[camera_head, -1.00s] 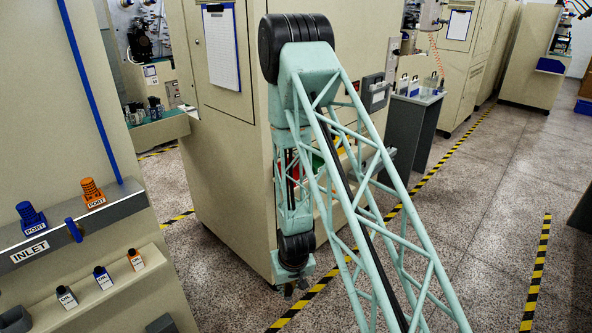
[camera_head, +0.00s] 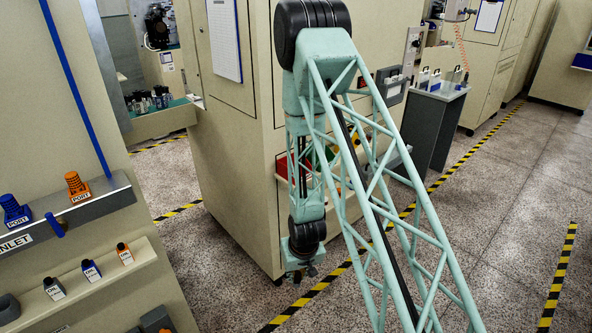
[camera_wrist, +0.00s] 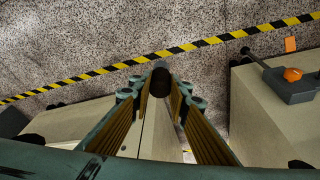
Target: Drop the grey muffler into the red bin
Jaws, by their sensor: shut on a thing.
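My gripper (camera_wrist: 160,98) is shut on a dark cylindrical thing, which I take to be the grey muffler (camera_wrist: 160,80); only its dark end shows between the fingertips. In the head view my gripper (camera_head: 303,277) hangs low beside the beige cabinet, and what it holds is too small to make out. A red bin (camera_head: 282,170) shows partly behind my arm, at the cabinet's side and above my gripper. My arm hides much of it.
A green bin (camera_head: 334,160) is beside the red one, partly hidden. An inlet ledge (camera_head: 108,196) with ports and a shelf of small bottles (camera_head: 90,270) stand at the left. A grey stand (camera_head: 430,130) is at the right. The speckled floor (camera_head: 480,240) is open.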

